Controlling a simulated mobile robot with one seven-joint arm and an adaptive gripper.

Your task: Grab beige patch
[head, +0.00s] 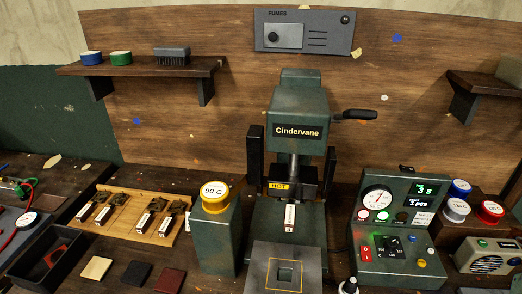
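The beige patch (96,268) lies flat on the dark bench at the lower left in the head view. It is a small square, the leftmost of a row of patches. Nothing covers the beige patch. My gripper is not in view.
A black open tray (68,243) stands left of the beige patch. Behind is a wooden board (127,207) with several stamps. A green post with a yellow "90 C" cap (215,191) and the Cindervane press (297,103), marked HOT, stand to the right.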

